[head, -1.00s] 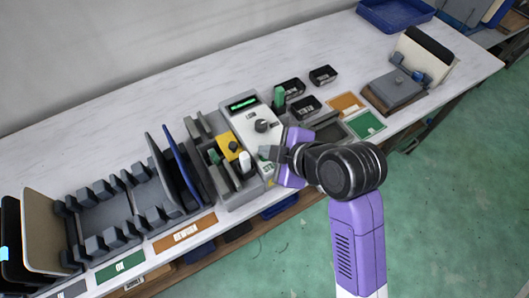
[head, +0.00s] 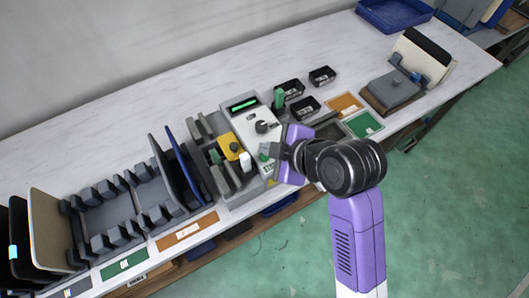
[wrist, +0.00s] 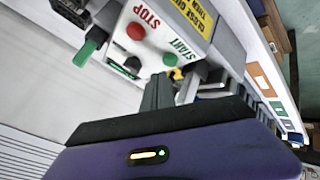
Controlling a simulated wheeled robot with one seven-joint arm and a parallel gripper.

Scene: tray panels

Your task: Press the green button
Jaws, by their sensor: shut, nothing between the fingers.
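The green button (wrist: 170,60) sits on the pale control panel beside the START label in the wrist view. It also shows small in the head view (head: 264,157), close to my fingers. My gripper (wrist: 171,84) is shut and empty, with its dark fingertips pointing at the panel just short of or at the green button. I cannot tell whether they touch it. In the head view my gripper (head: 274,152) is over the panel's lower right part. A red button (wrist: 136,31) marked STOP is on the same panel.
A black knob (wrist: 131,65) sits near the buttons, and a yellow label (wrist: 196,22) is beside START. The panel has a green-lit display (head: 244,104). A grey holder with a yellow block (head: 230,146) stands to the left. Black bins (head: 305,107) are behind right.

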